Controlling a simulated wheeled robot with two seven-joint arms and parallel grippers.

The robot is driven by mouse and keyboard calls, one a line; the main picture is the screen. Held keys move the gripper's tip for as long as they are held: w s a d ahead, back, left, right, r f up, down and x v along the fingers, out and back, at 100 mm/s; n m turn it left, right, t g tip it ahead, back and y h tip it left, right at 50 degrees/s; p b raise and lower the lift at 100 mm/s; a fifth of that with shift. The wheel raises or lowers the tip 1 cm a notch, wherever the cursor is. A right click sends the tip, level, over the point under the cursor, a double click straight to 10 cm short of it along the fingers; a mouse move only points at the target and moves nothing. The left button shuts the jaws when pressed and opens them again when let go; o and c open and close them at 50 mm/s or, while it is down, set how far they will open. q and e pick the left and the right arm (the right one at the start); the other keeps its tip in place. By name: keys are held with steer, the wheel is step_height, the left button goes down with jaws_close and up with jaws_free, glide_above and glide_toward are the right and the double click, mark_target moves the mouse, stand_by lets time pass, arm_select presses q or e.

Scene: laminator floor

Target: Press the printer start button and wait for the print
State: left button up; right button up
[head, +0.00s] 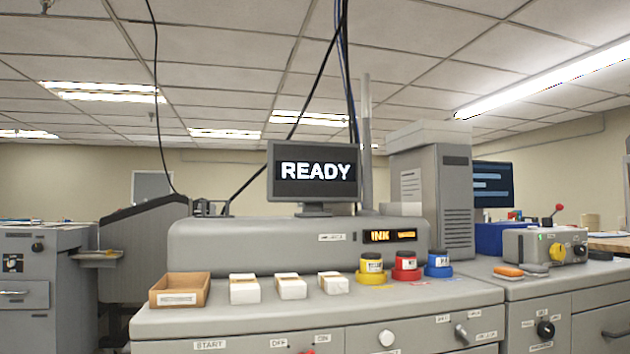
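The printer (270,240) is a grey machine standing ahead of me. A monitor (313,172) on top of it reads "READY". A small panel (390,236) on its front reads "INK" with an orange patch beside it. On the front face below, a "START" label (209,344) shows at the bottom edge of the view; no button can be made out there, and the area under the label is cut off. "OFF" (278,342) and "ON" (322,338) labels sit to its right, with a red part just showing between and below them. Neither gripper is in view.
On the printer's top ledge stand an open brown box (180,290), several white blocks (290,286), and yellow (371,270), red (405,267) and blue (438,265) ink jars. A grey control box (545,246) stands at right.

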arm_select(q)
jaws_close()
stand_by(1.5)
